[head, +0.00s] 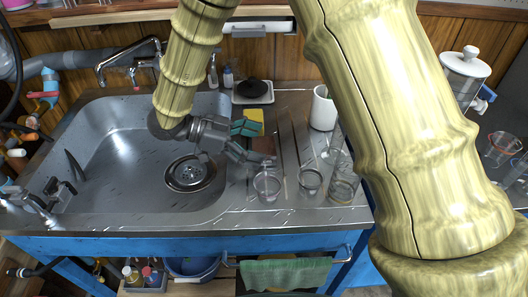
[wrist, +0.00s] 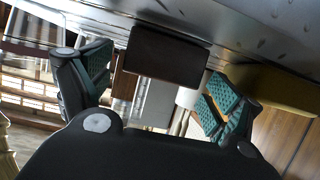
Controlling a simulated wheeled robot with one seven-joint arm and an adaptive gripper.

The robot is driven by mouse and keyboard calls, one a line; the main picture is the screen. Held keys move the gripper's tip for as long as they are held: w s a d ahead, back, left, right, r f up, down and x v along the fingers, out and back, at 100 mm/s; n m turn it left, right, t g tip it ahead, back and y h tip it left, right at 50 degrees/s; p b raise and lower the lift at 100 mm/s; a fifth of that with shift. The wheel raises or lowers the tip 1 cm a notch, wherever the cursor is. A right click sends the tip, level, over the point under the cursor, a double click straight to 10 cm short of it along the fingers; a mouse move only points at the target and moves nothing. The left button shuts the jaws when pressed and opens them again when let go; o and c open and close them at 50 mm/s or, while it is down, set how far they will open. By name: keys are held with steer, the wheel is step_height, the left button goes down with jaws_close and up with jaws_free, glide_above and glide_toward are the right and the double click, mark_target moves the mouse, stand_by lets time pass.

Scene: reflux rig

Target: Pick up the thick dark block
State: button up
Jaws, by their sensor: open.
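The thick dark block (wrist: 166,55) is a dark brown slab, seen ahead of my gripper in the wrist view, between the two fingers and apart from both. In the head view a brown patch of the block (head: 266,142) shows on the steel drainboard just right of the sink, partly hidden by my gripper. My gripper (head: 257,145) is open and empty, with its teal-padded fingers spread on either side of the block. In the wrist view the fingers of my gripper (wrist: 158,82) stand left and right of the block.
A yellow sponge (head: 251,116) lies just behind the gripper. Clear glass vessels (head: 267,184) stand close in front, with more to the right. A white cup (head: 323,108) stands at the back right. Thin dark rods (head: 296,145) lie right of the block. The sink basin (head: 120,140) is left.

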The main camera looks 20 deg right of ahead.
steer(key=shift+x, duration=1.15)
steer(key=c, duration=1)
steer(key=shift+r, duration=0.1)
